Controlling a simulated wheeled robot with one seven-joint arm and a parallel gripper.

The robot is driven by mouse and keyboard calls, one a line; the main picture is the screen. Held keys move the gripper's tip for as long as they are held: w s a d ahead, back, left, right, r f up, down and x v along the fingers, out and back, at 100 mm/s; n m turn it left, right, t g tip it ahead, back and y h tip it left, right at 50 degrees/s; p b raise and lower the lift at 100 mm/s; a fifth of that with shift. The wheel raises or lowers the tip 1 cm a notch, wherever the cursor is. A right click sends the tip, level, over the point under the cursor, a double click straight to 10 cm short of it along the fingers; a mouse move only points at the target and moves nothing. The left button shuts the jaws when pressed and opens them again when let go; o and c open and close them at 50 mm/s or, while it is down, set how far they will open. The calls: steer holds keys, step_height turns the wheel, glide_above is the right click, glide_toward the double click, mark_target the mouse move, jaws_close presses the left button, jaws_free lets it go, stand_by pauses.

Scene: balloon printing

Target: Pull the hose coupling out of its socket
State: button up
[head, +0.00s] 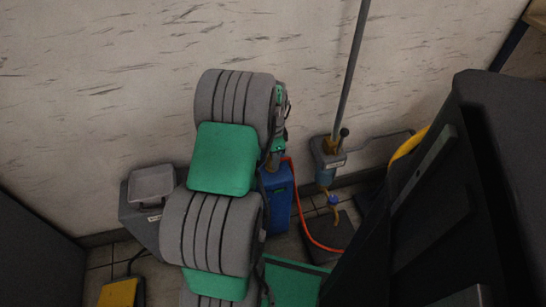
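A blue box (279,199) stands on the floor by the wall, partly behind my grey and green arm. A red-orange hose (300,208) runs from near its top down to the right along the floor. A small brownish piece (272,164) at the box's top is probably the hose coupling; its socket cannot be made out. My gripper (275,153) is mostly hidden beside my arm, just above the box top. Its fingers are too small and covered to show whether they are open or touch the coupling.
A grey stand (328,153) with an upright pole (353,60) is right of the box. A grey scale-like unit (152,186) and a yellow pedal (118,293) are at left. A large dark object (480,190) fills the right.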

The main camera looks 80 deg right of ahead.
jaws_close()
stand_by(0.8)
steer(key=shift+r, duration=0.15)
stand_by(0.3)
steer(key=shift+r+p, duration=2.35)
steer(key=shift+r, duration=0.55)
